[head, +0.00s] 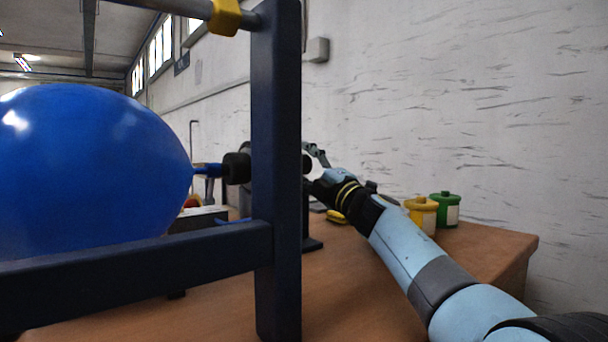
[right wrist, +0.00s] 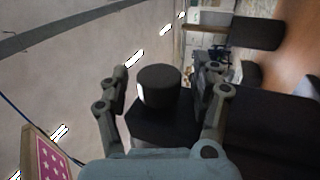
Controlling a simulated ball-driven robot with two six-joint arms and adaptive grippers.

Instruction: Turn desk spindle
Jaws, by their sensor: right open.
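A large blue balloon (head: 90,170) is at the left in the head view, its neck at a black spindle fitting (head: 237,168) beside a dark blue frame post (head: 276,120). My right gripper (head: 314,160) is just right of the post, partly hidden by my own wrist. In the right wrist view, the open fingers of my right gripper (right wrist: 170,84) stand on either side of a black round spindle knob (right wrist: 157,86) with a white mark. A gap shows on each side; contact cannot be told. My left gripper is out of view.
The dark blue crossbar (head: 140,265) runs across the front left. A yellow jar (head: 422,216) and a green jar (head: 444,209) stand on the brown desk (head: 370,300) to the right. A small yellow object (head: 336,216) lies behind my right arm. The desk's front right is clear.

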